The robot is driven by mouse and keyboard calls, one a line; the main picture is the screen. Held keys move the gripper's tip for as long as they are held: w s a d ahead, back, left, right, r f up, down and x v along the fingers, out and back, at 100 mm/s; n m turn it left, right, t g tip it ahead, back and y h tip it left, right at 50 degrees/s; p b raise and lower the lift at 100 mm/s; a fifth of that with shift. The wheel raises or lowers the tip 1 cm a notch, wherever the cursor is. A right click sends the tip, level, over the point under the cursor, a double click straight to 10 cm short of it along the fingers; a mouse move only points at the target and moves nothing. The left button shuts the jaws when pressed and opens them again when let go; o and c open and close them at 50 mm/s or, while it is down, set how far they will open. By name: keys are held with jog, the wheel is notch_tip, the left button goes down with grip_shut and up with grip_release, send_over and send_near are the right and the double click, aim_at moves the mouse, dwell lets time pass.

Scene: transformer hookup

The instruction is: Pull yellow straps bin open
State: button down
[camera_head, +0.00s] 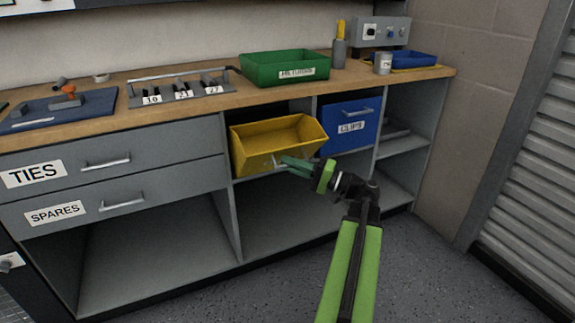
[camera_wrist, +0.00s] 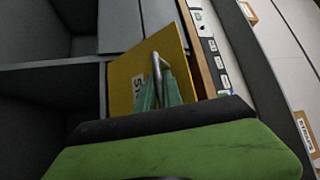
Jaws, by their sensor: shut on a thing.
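The yellow straps bin (camera_head: 252,144) is in an upper cubby of the workbench in the head view. It is tilted forward out of its cubby, with its open top and inside showing. My gripper (camera_head: 285,163) is at its front face, shut on the bin's metal handle. In the wrist view the yellow front (camera_wrist: 125,79) shows with the metal handle (camera_wrist: 157,64) between the green fingers of my gripper (camera_wrist: 158,88). Part of the bin's label shows beside the fingers; the rest is hidden.
A blue bin (camera_head: 365,119) sits in the cubby to the right. The TIES drawer (camera_head: 140,155) and SPARES drawer (camera_head: 140,197) at left are shut. A green bin (camera_head: 260,72) stands on the bench top above. The floor in front is clear.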

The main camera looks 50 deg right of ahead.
jog(key=shift+s+f, duration=0.15)
jog(key=shift+f, duration=0.1)
jog(key=c, duration=1.5)
grip_release()
jog(key=b+v, duration=0.3)
jog(key=v, duration=1.4)
jog(key=shift+s+d+b, duration=0.1)
jog(key=shift+s+b, duration=0.1)
jog(key=shift+b, duration=0.15)
jog(key=shift+f, duration=0.1)
